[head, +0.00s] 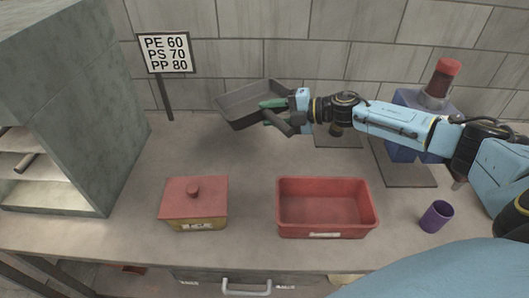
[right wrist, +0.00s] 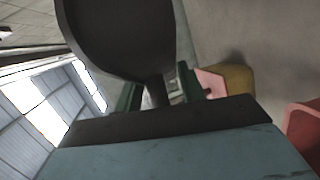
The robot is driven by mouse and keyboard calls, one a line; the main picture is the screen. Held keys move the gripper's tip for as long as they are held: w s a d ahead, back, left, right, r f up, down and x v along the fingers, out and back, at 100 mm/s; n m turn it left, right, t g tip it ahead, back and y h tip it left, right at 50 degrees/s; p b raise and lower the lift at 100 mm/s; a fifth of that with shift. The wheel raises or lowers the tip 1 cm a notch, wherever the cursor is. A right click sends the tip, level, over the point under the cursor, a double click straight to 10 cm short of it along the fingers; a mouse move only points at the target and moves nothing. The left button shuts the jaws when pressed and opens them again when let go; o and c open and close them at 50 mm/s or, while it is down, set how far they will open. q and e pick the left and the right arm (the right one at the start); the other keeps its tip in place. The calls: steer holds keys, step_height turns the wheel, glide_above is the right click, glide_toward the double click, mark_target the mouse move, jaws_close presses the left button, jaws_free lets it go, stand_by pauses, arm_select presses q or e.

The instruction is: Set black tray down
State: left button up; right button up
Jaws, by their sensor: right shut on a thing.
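The black tray (head: 239,106), shallow with raised walls, is at the back of the table near the tiled wall in the head view. It looks tilted, and I cannot tell surely whether it touches the table. My right gripper (head: 272,112), with green fingers, is shut on the tray's handle at its right side. In the right wrist view, the dark handle (right wrist: 157,92) stands between the green fingers (right wrist: 158,88), and the tray's dark body (right wrist: 120,35) fills the upper left. My left gripper is not in view.
A red-lidded box (head: 193,210) and an open, empty red bin (head: 325,231) stand along the table's front. A purple cup (head: 436,217) is at right, a blue machine (head: 400,152) behind my arm. A sign (head: 166,53) and grey shelf (head: 75,110) stand left. The table's middle left is clear.

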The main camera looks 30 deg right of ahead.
step_height(320, 180, down, 13)
steer(key=d+m+t+b, duration=0.1)
steer(key=d+t+b, duration=0.1)
steer(key=b, duration=0.3)
steer(key=shift+t, duration=0.4)
steer(key=shift+f, duration=0.15)
steer(key=shift+f+b, duration=0.55)
steer(key=shift+f, duration=0.1)
steer(key=o, duration=1.2)
steer(key=shift+r, duration=0.15)
